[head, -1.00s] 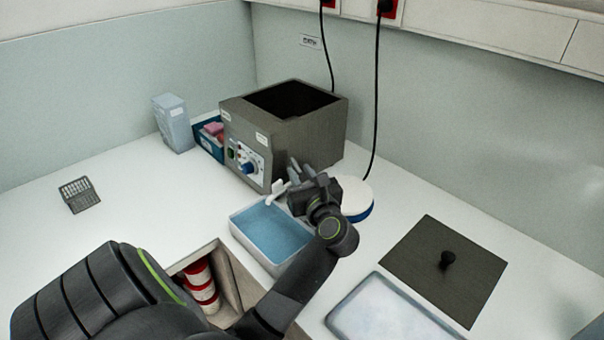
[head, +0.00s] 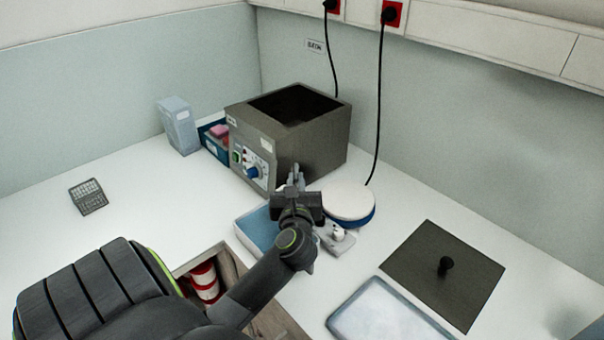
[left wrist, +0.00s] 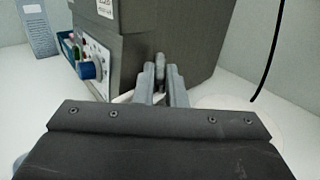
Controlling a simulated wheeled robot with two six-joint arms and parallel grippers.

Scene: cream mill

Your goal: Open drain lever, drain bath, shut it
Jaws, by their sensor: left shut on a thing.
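The bath (head: 312,145) is a dark grey, open-topped box with a front control panel and blue knob (head: 251,171). My left gripper (head: 295,178) is at the lower front corner of the bath, shut on a small grey upright piece, seemingly the drain lever (left wrist: 160,66). The fingers cover most of this piece, and its angle is hard to tell. A whitish part (left wrist: 124,97), perhaps the drain outlet, shows beside the fingers in the left wrist view. A pan with blue bottom (head: 258,229) stands below the outlet area, partly behind my arm. My right gripper is out of view.
A round white lid-like disc with a blue rim (head: 349,202) lies close right of my gripper. A dark plate with a knob (head: 428,284) and a pale tray (head: 385,318) lie further right. Red-and-white tubs (head: 205,281) sit in an opening below. Cords hang behind.

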